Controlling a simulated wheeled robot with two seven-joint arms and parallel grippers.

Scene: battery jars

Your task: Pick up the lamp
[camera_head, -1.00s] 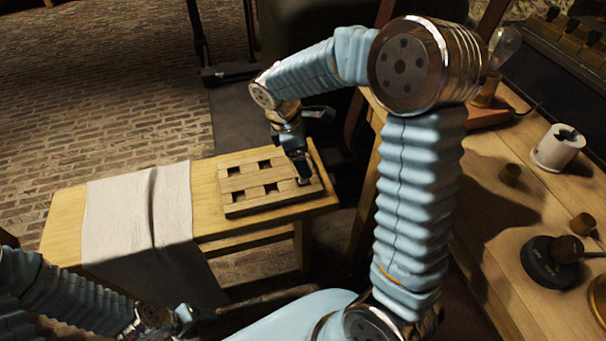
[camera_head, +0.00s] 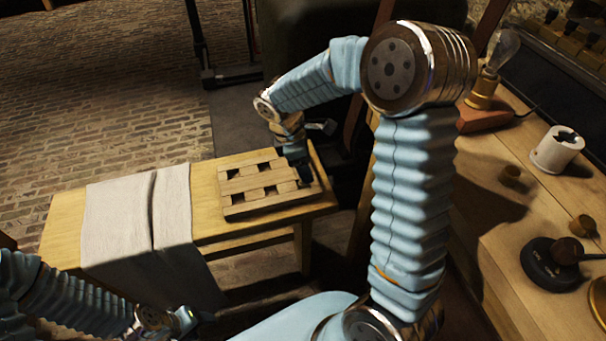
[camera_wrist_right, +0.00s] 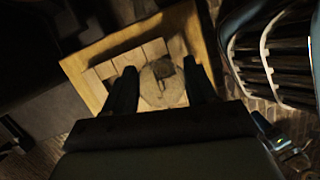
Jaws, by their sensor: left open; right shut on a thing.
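The lamp (camera_head: 482,102), a clear bulb in a brass socket on a reddish wooden base, stands on the workbench at the upper right, partly behind my right arm. My right gripper (camera_head: 304,180) is far from it, pointing down at the right end of a slotted wooden rack. In the right wrist view, my right gripper (camera_wrist_right: 160,90) is shut on a round brownish piece (camera_wrist_right: 162,85) between its fingers, over the rack. What that piece is cannot be made out. My left gripper (camera_head: 198,320) is low at the left, open, its fingers small and dark.
The slotted rack (camera_head: 262,207) sits on a small wooden bench (camera_head: 205,180) with a pale cloth (camera_head: 130,215) draped over it. On the workbench (camera_head: 495,215) stand a white cylinder (camera_head: 557,150), small brown knobs and a black round base (camera_head: 545,262). A dark cord trails from the lamp.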

